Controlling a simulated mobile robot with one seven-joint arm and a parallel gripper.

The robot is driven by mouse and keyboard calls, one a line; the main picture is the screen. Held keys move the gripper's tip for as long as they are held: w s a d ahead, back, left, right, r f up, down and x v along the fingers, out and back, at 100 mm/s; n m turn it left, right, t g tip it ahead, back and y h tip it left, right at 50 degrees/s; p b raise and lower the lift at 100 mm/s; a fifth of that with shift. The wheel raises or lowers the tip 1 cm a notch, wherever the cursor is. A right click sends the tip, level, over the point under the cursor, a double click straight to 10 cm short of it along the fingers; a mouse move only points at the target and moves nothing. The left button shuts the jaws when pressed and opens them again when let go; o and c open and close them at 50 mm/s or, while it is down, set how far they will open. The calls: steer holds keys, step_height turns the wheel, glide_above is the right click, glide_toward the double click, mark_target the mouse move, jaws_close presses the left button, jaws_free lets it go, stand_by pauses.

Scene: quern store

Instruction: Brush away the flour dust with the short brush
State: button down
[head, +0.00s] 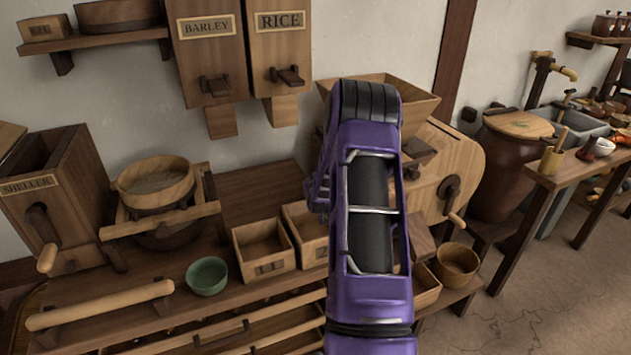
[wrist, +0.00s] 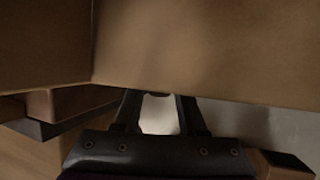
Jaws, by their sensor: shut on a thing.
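My gripper (wrist: 158,98) shows in the wrist view, with its two dark fingers reaching up from the palm. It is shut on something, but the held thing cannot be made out. The fingertips end at the lower edge of a broad brown wooden surface (wrist: 210,50), which hides what lies beyond. A pale patch shows between the fingers; I cannot tell what it is. In the head view my purple arm hides the gripper. The arm reaches in front of a wooden mill (head: 455,165) with a hopper (head: 418,102) and a crank. I cannot make out the short brush or any flour dust.
Left of my arm, the bench holds a sheller (head: 60,205), a round sieve (head: 155,185), a green bowl (head: 207,276), a rolling pin (head: 100,305) and open drawers (head: 262,248). A wooden bowl (head: 457,262) stands to the right. Barley (head: 207,52) and rice (head: 282,48) bins hang above.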

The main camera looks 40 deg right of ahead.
steer(key=shift+f+b, duration=0.45)
steer(key=shift+w+a+r+b, duration=0.1)
steer(key=shift+w+a+b, duration=0.15)
steer(key=shift+a, duration=0.65)
steer(key=shift+w+a+b, duration=0.2)
steer(key=shift+a+b, duration=0.05)
steer(key=shift+a, duration=0.6)
steer(key=shift+w+a, duration=0.25)
steer(key=shift+a, duration=0.95)
steer(key=shift+w+a, duration=0.3)
steer(key=shift+a, duration=0.85)
steer(key=shift+w+a, duration=0.25)
steer(key=shift+a, duration=0.95)
steer(key=shift+s+d, duration=0.45)
steer(key=shift+d, duration=1.35)
steer(key=shift+s+d, duration=0.4)
steer(key=shift+d, duration=1.35)
steer(key=shift+s+d, duration=0.45)
steer(key=shift+d, duration=1.35)
steer(key=shift+r+p, duration=0.8)
steer(key=shift+r, duration=2.15)
